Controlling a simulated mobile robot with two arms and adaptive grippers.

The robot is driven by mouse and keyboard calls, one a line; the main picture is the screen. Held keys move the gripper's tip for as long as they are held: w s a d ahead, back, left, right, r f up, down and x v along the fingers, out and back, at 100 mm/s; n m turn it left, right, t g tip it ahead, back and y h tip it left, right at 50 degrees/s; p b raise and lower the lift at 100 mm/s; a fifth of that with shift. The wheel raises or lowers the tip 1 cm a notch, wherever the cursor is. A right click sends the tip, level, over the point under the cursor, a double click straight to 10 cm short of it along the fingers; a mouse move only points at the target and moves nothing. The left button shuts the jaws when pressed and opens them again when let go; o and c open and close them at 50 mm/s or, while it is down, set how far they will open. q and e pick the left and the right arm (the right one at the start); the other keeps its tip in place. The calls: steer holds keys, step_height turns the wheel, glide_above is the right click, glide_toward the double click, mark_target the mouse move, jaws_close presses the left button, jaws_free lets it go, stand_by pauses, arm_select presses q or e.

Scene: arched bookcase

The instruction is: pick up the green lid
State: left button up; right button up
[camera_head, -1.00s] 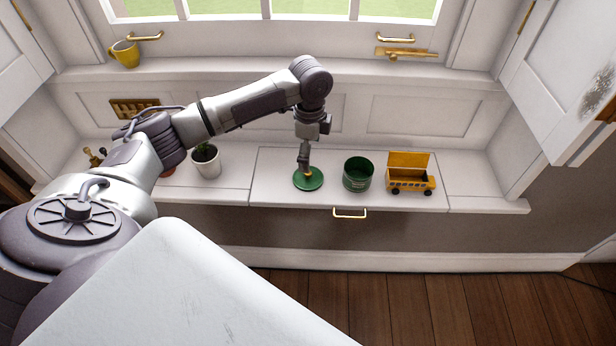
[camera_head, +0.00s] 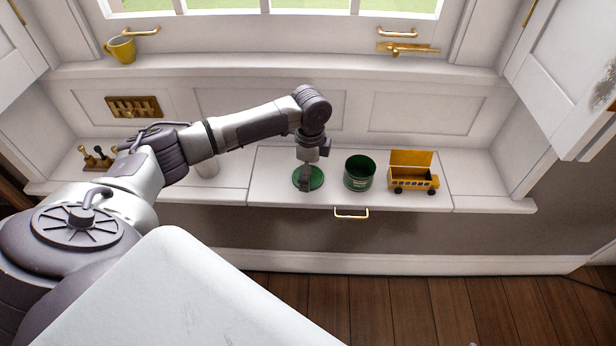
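The round green lid (camera_head: 318,178) lies on the white window-seat surface, left of an open green canister (camera_head: 359,173). My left gripper (camera_head: 306,187) hangs down from the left arm over the lid and hides its middle. The fingers look very close to the lid, but whether they touch it or hold its knob cannot be seen. They are too small and dark to tell open from shut. My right gripper is not in view.
A yellow toy bus (camera_head: 413,180) with a raised lid stands right of the canister. A drawer handle (camera_head: 351,213) is at the front. A yellow mug (camera_head: 121,50) sits on the upper ledge.

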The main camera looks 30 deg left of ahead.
arm_select(q)
steer(key=shift+s, duration=0.1)
steer(key=c, duration=1.4)
steer(key=shift+c, duration=1.4)
